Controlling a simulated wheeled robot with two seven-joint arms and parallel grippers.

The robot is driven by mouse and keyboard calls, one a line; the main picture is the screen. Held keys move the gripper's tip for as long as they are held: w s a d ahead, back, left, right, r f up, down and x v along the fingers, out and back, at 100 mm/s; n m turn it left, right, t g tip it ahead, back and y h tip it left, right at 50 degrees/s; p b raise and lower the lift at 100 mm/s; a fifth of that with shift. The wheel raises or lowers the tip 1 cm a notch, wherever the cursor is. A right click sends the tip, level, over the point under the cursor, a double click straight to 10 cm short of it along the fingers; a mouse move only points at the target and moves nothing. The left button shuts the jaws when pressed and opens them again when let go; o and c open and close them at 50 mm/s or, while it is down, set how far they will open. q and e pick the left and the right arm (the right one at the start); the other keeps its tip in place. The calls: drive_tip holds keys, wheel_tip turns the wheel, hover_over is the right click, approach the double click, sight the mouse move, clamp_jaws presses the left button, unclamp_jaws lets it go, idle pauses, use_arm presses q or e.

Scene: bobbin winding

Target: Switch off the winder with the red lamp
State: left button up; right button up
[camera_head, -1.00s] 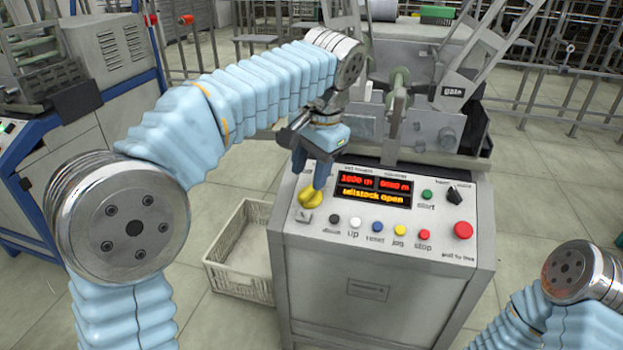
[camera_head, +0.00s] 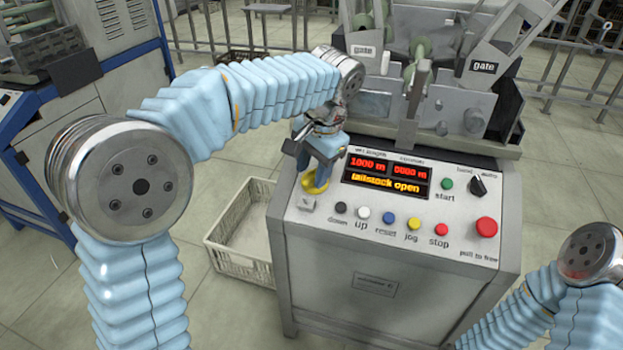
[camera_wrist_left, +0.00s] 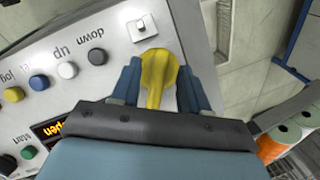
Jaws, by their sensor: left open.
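The winder's control panel (camera_head: 450,222) has a yellow rotary switch (camera_head: 316,184) at its left end. My left gripper (camera_head: 317,174) is over this switch, pointing down. In the left wrist view the switch's yellow handle (camera_wrist_left: 158,75) lies between the two blue fingers of my open left gripper (camera_wrist_left: 159,68). A small gap seems to show on each side; I cannot tell if a finger touches. The display (camera_head: 387,179) reads "tailstock open" in amber under red digits. I see no red lamp in these frames. My right gripper is out of view.
Several buttons run along the panel, with a red stop button (camera_head: 438,230) and a large red mushroom button (camera_head: 486,230) to the right. A pale crate (camera_head: 240,262) stands on the floor left of the winder. In the left wrist view, spools (camera_wrist_left: 290,135) show at lower right.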

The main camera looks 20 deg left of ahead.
use_arm(q)
drive_tip(key=shift+x, duration=1.1)
clamp_jaws()
